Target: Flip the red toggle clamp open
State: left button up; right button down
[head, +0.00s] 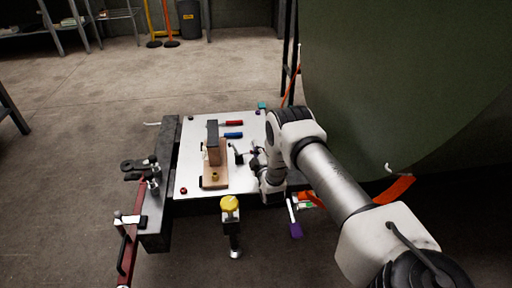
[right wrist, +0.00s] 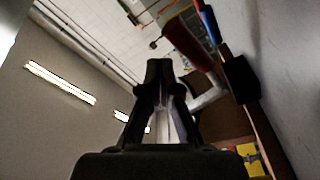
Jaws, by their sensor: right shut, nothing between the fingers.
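A red handle (head: 234,122) shows near the far part of a white plate (head: 200,182) in the head view. I take it for the red toggle clamp, but its mechanism is too small to make out. In the right wrist view a dark red handle (right wrist: 188,42) slants just beyond and right of my fingers. I cannot tell whether it is touched. My right gripper (head: 252,157) is over the plate's right part, nearer than the red handle. Its fingertips (right wrist: 159,68) are together and hold nothing. My left gripper is not in view.
A blue handle (head: 233,135) lies near the red one. A wooden block (head: 215,172) with a dark top stands mid-plate. A yellow knob (head: 230,203) is at the front edge and a dark red bar clamp (head: 128,240) at left. A large green curved panel (head: 400,80) bounds the right.

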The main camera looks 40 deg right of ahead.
notch_tip(320, 180, up, 4)
jog(key=p, duration=0.3)
jog(key=a+f+p+v, duration=0.1)
jog(key=p+v, duration=0.1)
jog(key=v, duration=0.7)
jog(key=shift+w+p, duration=0.2)
jog(key=shift+p, duration=0.1)
jog(key=shift+a+f, duration=0.1)
jog(key=shift+a, duration=0.15)
